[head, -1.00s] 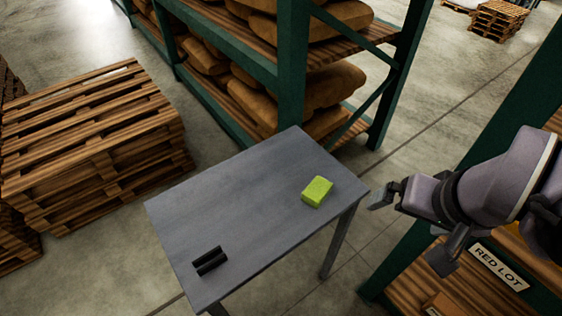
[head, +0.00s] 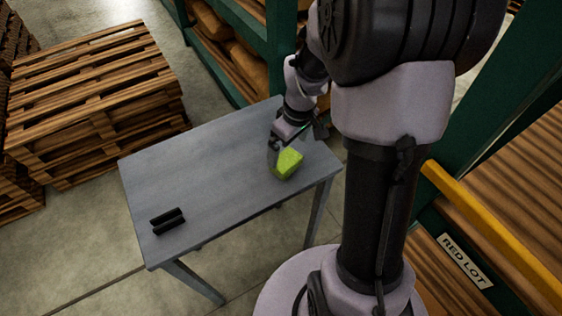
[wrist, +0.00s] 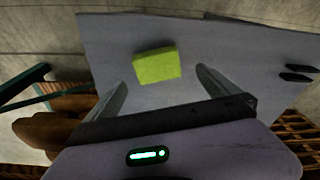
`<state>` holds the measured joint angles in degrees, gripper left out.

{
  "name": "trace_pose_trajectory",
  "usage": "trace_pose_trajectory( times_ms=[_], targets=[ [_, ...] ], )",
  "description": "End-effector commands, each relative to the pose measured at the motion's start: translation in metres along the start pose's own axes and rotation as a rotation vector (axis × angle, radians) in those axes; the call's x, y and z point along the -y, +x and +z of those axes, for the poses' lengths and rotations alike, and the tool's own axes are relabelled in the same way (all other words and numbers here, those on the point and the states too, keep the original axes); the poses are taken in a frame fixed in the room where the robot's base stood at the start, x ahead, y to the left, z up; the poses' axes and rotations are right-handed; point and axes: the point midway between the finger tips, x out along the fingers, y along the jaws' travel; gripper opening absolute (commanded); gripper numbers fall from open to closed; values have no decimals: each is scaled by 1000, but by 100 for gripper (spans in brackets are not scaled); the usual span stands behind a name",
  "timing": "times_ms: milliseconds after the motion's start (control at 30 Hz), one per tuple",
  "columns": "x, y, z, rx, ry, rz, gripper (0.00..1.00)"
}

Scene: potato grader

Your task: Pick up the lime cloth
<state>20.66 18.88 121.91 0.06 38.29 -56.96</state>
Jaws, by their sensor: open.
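The lime cloth (head: 289,165) is a small folded block lying on the grey table (head: 205,170), near its right end. It also shows in the wrist view (wrist: 157,65), ahead of and between my two fingers. My gripper (head: 280,149) is open just above and beside the cloth, and partly covers it in the head view. In the wrist view my gripper (wrist: 160,88) has its fingers spread wider than the cloth, with nothing between the tips.
Two black bars (head: 167,221) lie at the table's near left. A stack of wooden pallets (head: 95,110) stands at the left. Green shelving with brown sacks (head: 212,25) rises behind the table. The table's middle is clear.

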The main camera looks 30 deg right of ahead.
Motion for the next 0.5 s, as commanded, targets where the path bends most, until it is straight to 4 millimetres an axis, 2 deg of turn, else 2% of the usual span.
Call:
trace_pose_trajectory(
  times_ms=[33,267,500],
  targets=[
    [0,16,1,1,0,-1,100],
    [-1,37,0,0,1,0,100],
    [-6,82,-1,0,1,0,100]
  ],
)
